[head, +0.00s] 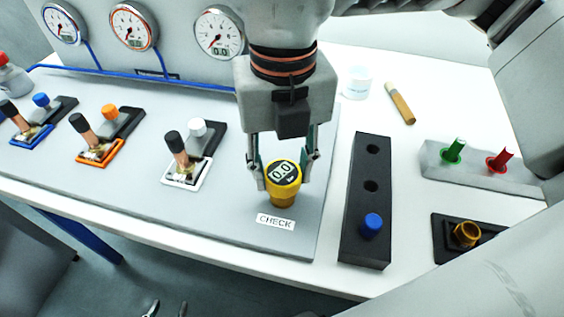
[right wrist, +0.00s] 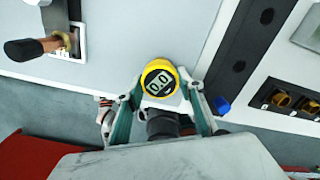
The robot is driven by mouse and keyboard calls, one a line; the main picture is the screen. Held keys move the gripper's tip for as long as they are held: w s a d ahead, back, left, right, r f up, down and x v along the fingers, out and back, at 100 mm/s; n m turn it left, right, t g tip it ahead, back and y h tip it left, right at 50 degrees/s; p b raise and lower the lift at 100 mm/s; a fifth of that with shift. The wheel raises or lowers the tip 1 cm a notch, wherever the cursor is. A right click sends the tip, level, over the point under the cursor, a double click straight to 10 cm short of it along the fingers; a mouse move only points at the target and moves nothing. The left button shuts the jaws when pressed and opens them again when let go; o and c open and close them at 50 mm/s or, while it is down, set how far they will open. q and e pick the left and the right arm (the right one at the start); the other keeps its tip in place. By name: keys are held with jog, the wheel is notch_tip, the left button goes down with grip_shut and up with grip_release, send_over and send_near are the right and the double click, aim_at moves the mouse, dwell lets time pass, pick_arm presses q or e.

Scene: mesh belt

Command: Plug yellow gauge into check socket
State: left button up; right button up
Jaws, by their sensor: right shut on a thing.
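The yellow gauge (head: 284,195) has a round dark face reading 0.0. My right gripper (head: 285,172) is shut on it, one finger on each side, with the gauge upright just behind the CHECK label (head: 275,221). The gauge also shows between the fingers in the right wrist view (right wrist: 159,80). The check socket is hidden, and I cannot tell whether the gauge touches the panel or is in it. Two small tips at the bottom edge of the head view seem to be my left gripper (head: 167,307), apart and empty over the floor.
Valves with white (head: 187,173), orange (head: 100,152) and blue frames line the grey panel (head: 235,215) to the left. A black block (head: 366,243) with holes and a blue plug (head: 371,225) stands right. Beyond are green and red pegs (head: 498,162) and a black holder (head: 445,245).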

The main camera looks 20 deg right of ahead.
aim_at(283, 173)
jog(key=shift+f, duration=0.25)
jog(key=o, duration=1.3)
jog(key=shift+c, duration=0.2)
notch_tip(283, 173, up, 12)
